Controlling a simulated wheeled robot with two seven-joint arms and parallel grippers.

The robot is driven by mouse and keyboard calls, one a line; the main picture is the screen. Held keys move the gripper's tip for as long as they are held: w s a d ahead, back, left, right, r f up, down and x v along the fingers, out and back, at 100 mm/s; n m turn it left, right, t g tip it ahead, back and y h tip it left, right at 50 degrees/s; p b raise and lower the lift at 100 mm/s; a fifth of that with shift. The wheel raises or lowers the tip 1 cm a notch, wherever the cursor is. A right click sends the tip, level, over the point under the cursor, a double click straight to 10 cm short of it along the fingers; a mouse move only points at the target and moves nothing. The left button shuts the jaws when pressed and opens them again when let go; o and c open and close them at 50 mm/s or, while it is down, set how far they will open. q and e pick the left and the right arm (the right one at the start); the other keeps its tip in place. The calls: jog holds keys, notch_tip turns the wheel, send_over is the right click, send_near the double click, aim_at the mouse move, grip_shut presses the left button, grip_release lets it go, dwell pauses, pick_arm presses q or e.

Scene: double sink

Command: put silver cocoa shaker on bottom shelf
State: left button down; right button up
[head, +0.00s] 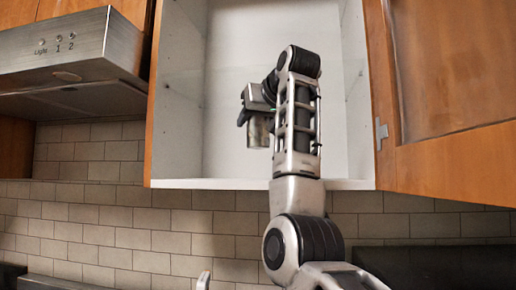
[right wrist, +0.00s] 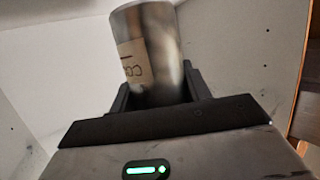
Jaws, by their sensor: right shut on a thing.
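The silver cocoa shaker (right wrist: 160,45) is a metal cylinder with a tan paper label, partly readable as "Co", in the right wrist view. My right gripper (right wrist: 160,92) is shut on it, with a dark finger on either side. In the head view the shaker (head: 259,131) hangs below my right gripper (head: 255,108), inside the open cabinet and above its bottom shelf (head: 220,184). A gap shows between shaker and shelf in the picture. My right arm hides part of the cabinet interior. My left gripper is not in view.
The cabinet door (head: 445,100) stands open at the right. The cabinet's left side edge (head: 158,95) is near the range hood (head: 75,60). The visible part of the bottom shelf is bare. A tiled wall (head: 120,215) lies below.

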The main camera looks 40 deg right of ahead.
aim_at(258, 147)
jog(key=f, duration=0.1)
jog(key=w+d+f, duration=0.1)
jog(key=d+f, duration=0.1)
jog(key=shift+w+f, duration=0.2)
jog(key=shift+w, duration=0.15)
notch_tip(258, 147, down, 3)
jog(key=shift+w+d+r, duration=0.15)
jog(key=shift+f, duration=0.4)
jog(key=shift+r, duration=0.1)
jog(key=shift+b, duration=0.3)
jog(key=o, duration=0.7)
jog(key=shift+f, duration=0.25)
jog(key=shift+c, duration=0.2)
jog(key=o, duration=0.4)
jog(key=shift+o, duration=0.2)
jog(key=shift+r, duration=0.1)
